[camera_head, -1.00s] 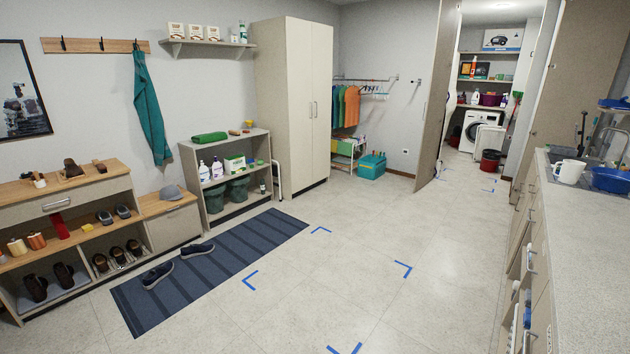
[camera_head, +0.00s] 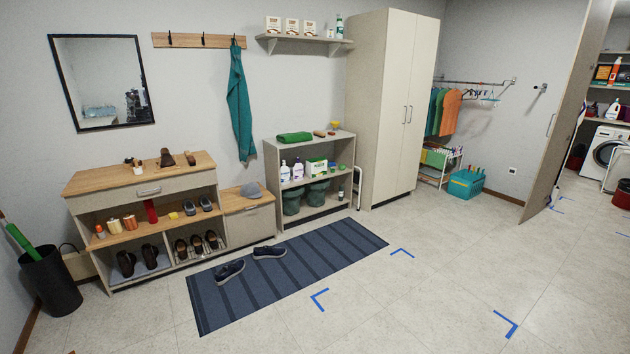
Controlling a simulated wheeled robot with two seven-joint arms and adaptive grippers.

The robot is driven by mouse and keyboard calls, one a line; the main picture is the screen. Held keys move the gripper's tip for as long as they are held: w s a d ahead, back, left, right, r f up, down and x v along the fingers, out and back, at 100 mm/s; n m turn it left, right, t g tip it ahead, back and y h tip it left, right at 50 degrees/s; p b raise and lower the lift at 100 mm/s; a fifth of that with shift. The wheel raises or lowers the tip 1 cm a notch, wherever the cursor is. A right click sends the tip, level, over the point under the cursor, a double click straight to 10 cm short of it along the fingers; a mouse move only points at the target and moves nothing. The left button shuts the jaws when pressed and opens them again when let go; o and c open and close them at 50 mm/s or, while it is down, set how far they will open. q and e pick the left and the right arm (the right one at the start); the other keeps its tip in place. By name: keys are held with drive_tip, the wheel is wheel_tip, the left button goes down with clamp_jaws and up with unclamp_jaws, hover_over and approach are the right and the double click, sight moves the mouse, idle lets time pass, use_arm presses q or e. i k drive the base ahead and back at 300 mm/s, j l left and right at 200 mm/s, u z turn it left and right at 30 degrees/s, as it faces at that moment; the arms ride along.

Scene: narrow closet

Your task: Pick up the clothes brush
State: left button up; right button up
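Several small brown items sit on the wooden top of the shoe cabinet (camera_head: 100,183) at the left. One is a dark brown, wedge-like item (camera_head: 167,158), and a smaller dark item (camera_head: 190,158) lies to its right. A small item with a white part (camera_head: 137,168) is to its left. A small brown item (camera_head: 319,133) also lies on top of the grey shelf unit beside a green folded cloth (camera_head: 294,137). I cannot tell which of these is the clothes brush. Neither of my grippers is in view.
A striped blue rug (camera_head: 290,270) with two dark shoes lies before the cabinets. A low wooden-topped bench (camera_head: 249,221) holds a grey cap. A black bin (camera_head: 50,282) stands at the far left. The tiled floor with blue corner marks is clear at the right.

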sight(321, 135)
drive_tip(key=i+u, duration=0.4)
drive_tip(key=i, duration=2.25)
drive_tip(key=i+z, duration=0.1)
drive_tip(key=i, duration=0.35)
drive_tip(key=i+j+z, duration=0.1)
drive_tip(key=i, duration=0.35)
drive_tip(key=i+j+z, duration=0.25)
drive_tip(key=i, duration=0.25)
drive_tip(key=i+j+z, duration=0.25)
drive_tip(key=i, duration=0.2)
drive_tip(key=k+l, duration=0.15)
drive_tip(key=i, duration=0.15)
